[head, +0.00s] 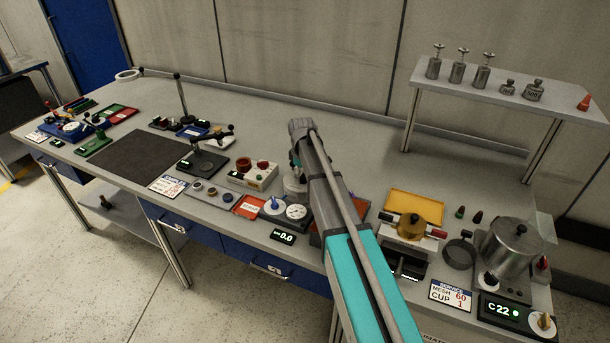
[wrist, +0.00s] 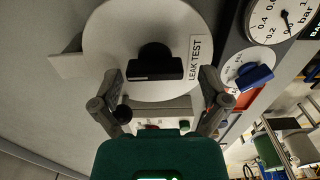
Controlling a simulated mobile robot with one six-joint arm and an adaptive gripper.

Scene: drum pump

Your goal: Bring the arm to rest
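My gripper (wrist: 161,80) is open in the wrist view, with its two fingers apart. A black knob (wrist: 155,66) on a round white plate (wrist: 110,45) marked LEAK TEST lies ahead between the fingertips. I see no contact between the fingers and the knob. In the head view my arm reaches from the bottom edge up over the middle of the bench, and it hides most of my gripper and the plate.
Beside the plate are a pressure gauge (wrist: 280,18) and a blue-handled valve (wrist: 254,76). On the bench (head: 270,115) stand a red-knobbed box (head: 252,176), a yellow tray (head: 414,206) and a steel pot (head: 512,252). A raised shelf (head: 500,98) carries weights. The bench's back strip is mostly clear.

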